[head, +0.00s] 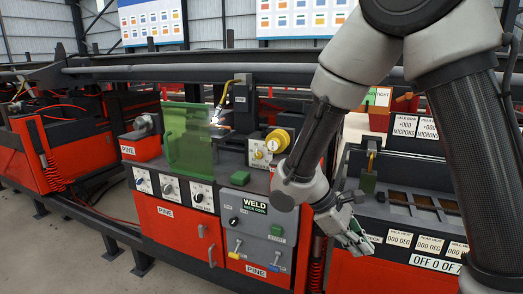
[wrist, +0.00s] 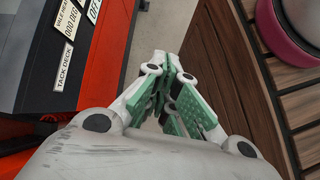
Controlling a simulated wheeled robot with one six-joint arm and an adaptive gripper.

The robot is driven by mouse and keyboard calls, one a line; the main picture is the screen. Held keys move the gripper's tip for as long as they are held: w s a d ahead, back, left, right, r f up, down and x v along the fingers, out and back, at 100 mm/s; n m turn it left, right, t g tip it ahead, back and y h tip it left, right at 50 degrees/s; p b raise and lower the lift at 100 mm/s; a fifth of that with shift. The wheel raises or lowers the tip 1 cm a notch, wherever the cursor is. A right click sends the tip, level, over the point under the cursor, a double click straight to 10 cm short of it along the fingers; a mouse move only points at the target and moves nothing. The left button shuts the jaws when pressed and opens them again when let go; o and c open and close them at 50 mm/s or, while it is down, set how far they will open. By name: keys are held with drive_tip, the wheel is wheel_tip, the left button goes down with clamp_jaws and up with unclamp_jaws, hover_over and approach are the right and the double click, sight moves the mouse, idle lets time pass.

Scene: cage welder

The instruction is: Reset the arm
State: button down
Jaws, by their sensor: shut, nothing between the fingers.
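My gripper (head: 357,236) hangs at the end of my arm in the right half of the head view, in front of the gap between two red machines. In the wrist view my gripper (wrist: 172,62) points away from the camera, with its green-padded fingers shut together and nothing between them. My arm is bent, with its upper links at the top right of the head view and its forearm sloping down to the left. The fingers appear clear of the machines.
A red welding station labelled PINE (head: 165,211) has a green screen (head: 188,140) and a WELD panel (head: 255,206). Right of it is a bench with slots and label plates (head: 429,244). The wrist view shows a red machine side (wrist: 104,60), wooden slats (wrist: 215,55) and a pink-rimmed round object (wrist: 285,38).

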drive_tip(key=s+d+r+m+t+y, duration=0.3)
drive_tip(key=s+d+r+m+y, duration=0.1)
drive_tip(key=r, duration=0.5)
drive_tip(key=s+d+r+m+t+y, duration=0.3)
drive_tip(key=s+d+r+m, duration=0.2)
drive_tip(key=d+r+m, duration=0.2)
wheel_tip(320, 180, up, 2)
drive_tip(key=shift+s+d+r+m+t+y, duration=0.2)
drive_tip(key=shift+s+d+m+t+y, duration=0.15)
drive_tip(key=shift+d, duration=0.55)
drive_tip(key=shift+w, duration=0.1)
idle(3.7)
